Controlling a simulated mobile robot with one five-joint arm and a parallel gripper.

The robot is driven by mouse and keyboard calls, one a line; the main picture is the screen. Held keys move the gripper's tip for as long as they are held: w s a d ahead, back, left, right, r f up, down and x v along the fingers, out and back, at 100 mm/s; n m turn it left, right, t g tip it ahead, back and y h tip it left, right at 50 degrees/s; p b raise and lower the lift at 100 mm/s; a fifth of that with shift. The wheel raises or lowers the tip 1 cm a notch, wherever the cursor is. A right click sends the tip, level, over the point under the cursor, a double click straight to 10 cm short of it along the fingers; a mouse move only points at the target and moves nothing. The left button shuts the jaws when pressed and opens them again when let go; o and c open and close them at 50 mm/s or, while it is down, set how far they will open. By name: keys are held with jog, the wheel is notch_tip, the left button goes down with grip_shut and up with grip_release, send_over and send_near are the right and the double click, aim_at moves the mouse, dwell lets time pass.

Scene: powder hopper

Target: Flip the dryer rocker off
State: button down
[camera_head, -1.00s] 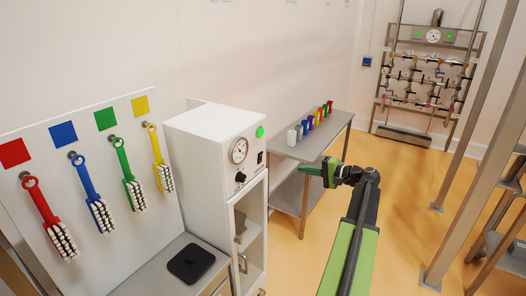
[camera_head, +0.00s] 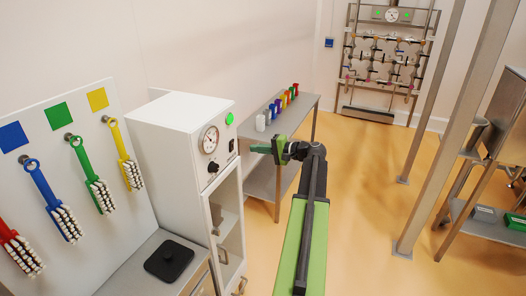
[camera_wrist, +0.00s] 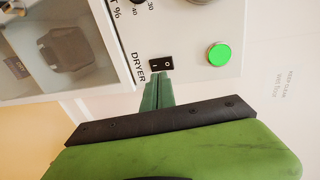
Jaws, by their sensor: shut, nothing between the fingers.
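The dryer (camera_head: 178,140) is a white cabinet with a round gauge, a dark knob and a lit green lamp (camera_head: 229,118) on its front. Its black rocker (camera_head: 232,146) sits below the lamp. In the wrist view the rocker (camera_wrist: 161,64) lies beside the word DRYER, with the lit green lamp (camera_wrist: 219,54) to its right. My gripper (camera_head: 252,149) is shut and empty, pointing left toward the dryer front. In the wrist view its green fingertips (camera_wrist: 157,77) are just below the rocker; whether they touch it I cannot tell.
Brushes hang on a board at the left, and a black pad (camera_head: 169,260) lies on the counter before the dryer. A steel table (camera_head: 308,101) with several coloured containers stands behind my gripper. Metal posts (camera_head: 440,130) rise at the right. The floor between is open.

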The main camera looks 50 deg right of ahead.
aim_at(232, 143)
jog(key=x, duration=0.5)
jog(key=r+x, duration=0.1)
jog(key=x, duration=0.2)
jog(key=shift+w+r, duration=0.1)
jog(key=shift+w+a+r, duration=0.1)
jog(key=shift+w+r, duration=0.05)
jog(key=shift+w, duration=0.2)
jog(key=shift+s+r+p, duration=0.1)
jog(key=shift+s+p, duration=0.2)
jog(key=shift+s, duration=0.15)
jog(key=r+p+v, duration=0.2)
jog(key=p+v, duration=0.2)
jog(key=v, duration=0.8)
jog(key=shift+s+r, duration=0.2)
jog(key=shift+s, duration=0.05)
